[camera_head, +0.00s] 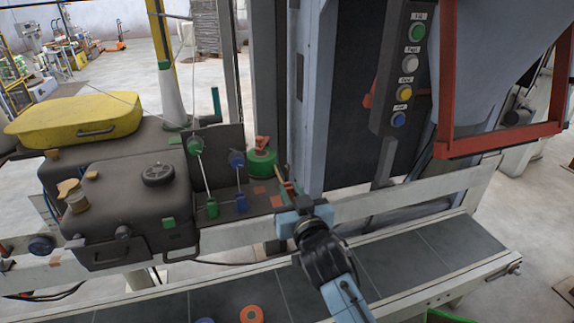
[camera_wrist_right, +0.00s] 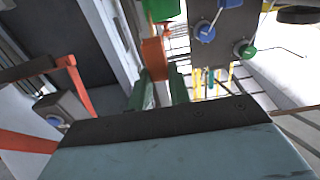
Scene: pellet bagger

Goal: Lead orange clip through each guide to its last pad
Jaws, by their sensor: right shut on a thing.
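My right gripper (camera_head: 285,184) is at the right end of the dark guide board (camera_head: 222,165), beside the grey upright. In the right wrist view its two green fingers (camera_wrist_right: 164,90) are shut on an orange piece (camera_wrist_right: 154,58), which looks like the orange clip. In the head view the clip is mostly hidden by the gripper. A green round guide (camera_head: 194,145) and a blue one (camera_head: 236,159) stand on the board, with cords down to a green clip (camera_head: 212,208) and a blue clip (camera_head: 241,203). Orange pads (camera_head: 259,189) lie on the right. My left gripper is not in view.
A dark case (camera_head: 125,205) is on the left. The conveyor (camera_head: 420,252) runs in front, with an orange ring (camera_head: 251,314) on it. A button panel (camera_head: 404,65) hangs above right.

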